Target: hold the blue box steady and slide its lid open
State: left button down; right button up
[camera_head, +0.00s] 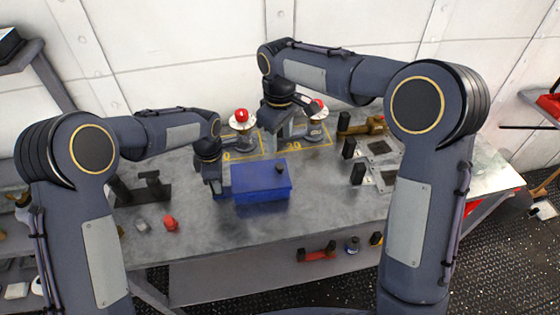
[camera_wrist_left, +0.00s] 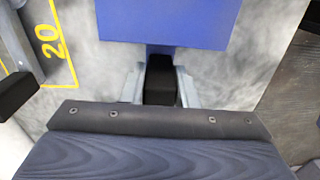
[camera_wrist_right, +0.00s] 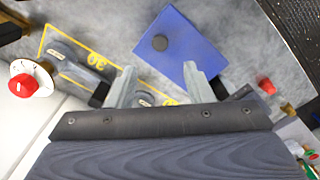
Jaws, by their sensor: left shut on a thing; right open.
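The blue box (camera_head: 262,188) stands on the grey bench, with its flat blue lid (camera_head: 255,175) on top. My left gripper (camera_head: 217,190) is shut at the box's left side. In the left wrist view its fingers (camera_wrist_left: 160,82) close on a dark block-like part beside the box (camera_wrist_left: 165,22). My right gripper (camera_wrist_right: 160,78) is open and empty, above and behind the box, apart from the knob. Its fingertips are hidden in the head view.
Two stands with red-knobbed white dials (camera_head: 242,118) stand behind the box inside yellow markings. Black blocks and metal plates (camera_head: 380,148) lie to the right. A red piece (camera_head: 170,223) lies at the front left. The bench in front of the box is clear.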

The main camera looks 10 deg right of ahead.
aim_at(280, 165)
notch_tip(280, 165, down, 10)
jog(key=shift+r, duration=0.1)
dwell(0.4)
grip_shut()
